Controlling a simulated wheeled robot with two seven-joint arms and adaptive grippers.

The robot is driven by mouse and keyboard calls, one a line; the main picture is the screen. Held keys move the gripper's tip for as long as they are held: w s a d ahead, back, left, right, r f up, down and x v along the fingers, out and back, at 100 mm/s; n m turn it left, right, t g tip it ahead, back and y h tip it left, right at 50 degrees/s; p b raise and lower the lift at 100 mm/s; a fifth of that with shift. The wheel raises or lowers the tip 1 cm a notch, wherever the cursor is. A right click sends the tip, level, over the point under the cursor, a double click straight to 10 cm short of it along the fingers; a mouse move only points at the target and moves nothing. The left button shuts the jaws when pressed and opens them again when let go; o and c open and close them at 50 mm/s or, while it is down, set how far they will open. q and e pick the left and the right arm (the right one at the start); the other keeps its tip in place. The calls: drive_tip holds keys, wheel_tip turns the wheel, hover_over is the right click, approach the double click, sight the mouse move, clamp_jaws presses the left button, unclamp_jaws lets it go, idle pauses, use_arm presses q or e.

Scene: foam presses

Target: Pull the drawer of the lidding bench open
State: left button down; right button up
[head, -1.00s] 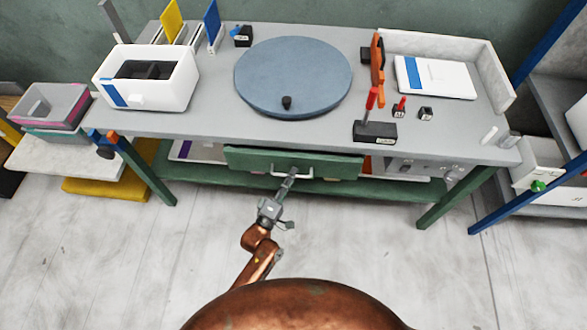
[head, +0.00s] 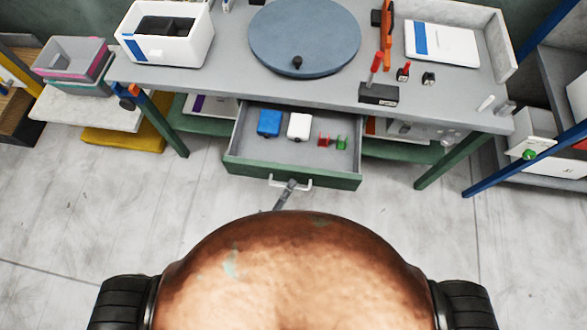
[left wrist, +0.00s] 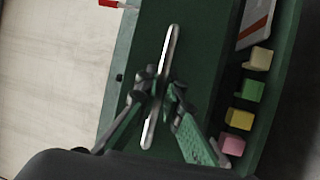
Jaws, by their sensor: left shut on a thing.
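The green drawer (head: 293,172) of the grey lidding bench (head: 240,84) is pulled out. Inside it lie a blue block (head: 269,122), a white block (head: 299,125), and small red (head: 323,139) and green (head: 341,142) pieces. My left gripper (head: 290,185) is at the drawer's pale bar handle (head: 306,184), shut on it. In the left wrist view the two fingers (left wrist: 160,92) stand on either side of the handle (left wrist: 170,50) against the green drawer front (left wrist: 195,55). My own body hides most of the left arm. My right gripper is out of view.
On the bench top are a round blue-grey disc (head: 304,35), a white bin (head: 165,48) and a black block with a red lever (head: 379,93). A blue-framed rack (head: 520,163) stands at the right. The floor left of the drawer is clear.

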use_arm(q)
drive_tip(key=shift+s+a+p, duration=0.15)
drive_tip(key=shift+s+p, duration=0.05)
drive_tip(key=shift+s, duration=0.85)
drive_tip(key=shift+s+a+p, duration=0.1)
drive_tip(key=shift+s+p, duration=0.05)
drive_tip(key=shift+s, duration=0.9)
drive_tip(key=c, duration=2)
unclamp_jaws()
drive_tip(key=shift+c, duration=0.2)
drive_tip(key=v, duration=1.2)
